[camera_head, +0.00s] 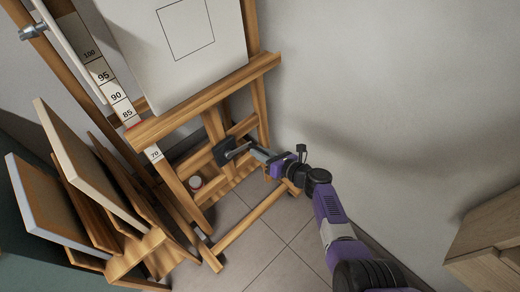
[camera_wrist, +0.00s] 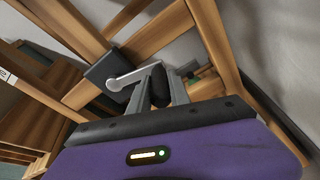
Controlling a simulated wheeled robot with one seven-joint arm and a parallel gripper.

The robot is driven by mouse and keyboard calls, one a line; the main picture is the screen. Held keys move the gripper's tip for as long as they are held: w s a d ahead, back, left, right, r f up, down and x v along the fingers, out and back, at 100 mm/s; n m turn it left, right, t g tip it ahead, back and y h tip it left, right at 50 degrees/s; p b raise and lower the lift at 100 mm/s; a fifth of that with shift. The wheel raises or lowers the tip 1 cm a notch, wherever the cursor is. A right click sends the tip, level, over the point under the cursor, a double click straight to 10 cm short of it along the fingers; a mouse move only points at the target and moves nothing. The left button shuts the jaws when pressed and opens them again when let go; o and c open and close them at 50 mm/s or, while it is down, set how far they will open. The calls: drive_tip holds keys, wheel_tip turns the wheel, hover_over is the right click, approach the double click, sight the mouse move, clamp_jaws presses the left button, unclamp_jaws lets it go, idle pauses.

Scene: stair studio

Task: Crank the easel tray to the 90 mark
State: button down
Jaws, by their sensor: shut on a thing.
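The wooden easel stands against the wall, with its tray (camera_head: 200,104) carrying a white canvas (camera_head: 168,42). A white scale (camera_head: 104,76) with marks 70 to 100 runs up its left side. The tray's left end, with a red mark, sits just below the 85 label. A dark crank box (camera_head: 222,153) is on the lower frame, with a grey crank arm (camera_head: 238,150). In the wrist view the crank arm (camera_wrist: 125,79) runs from the box (camera_wrist: 105,78) to a dark knob (camera_wrist: 159,88). My gripper (camera_head: 257,153) is shut on this knob, one finger on each side.
A rack with several boards (camera_head: 75,165) stands left of the easel. A small round pot (camera_head: 195,182) is behind the easel's lower frame. A wooden cabinet (camera_head: 488,240) is at the lower right. Bare wall and tiled floor lie right of the easel.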

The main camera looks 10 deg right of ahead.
drive_tip(key=shift+s+f+m, duration=0.15)
drive_tip(key=shift+f+m, duration=0.35)
drive_tip(key=c, duration=1.2)
unclamp_jaws()
drive_tip(key=shift+a, duration=0.1)
drive_tip(key=shift+c, duration=0.2)
drive_tip(key=p+v, duration=0.3)
drive_tip(key=v, duration=0.4)
drive_tip(key=shift+s+d, duration=0.3)
drive_tip(key=shift+o, duration=0.2)
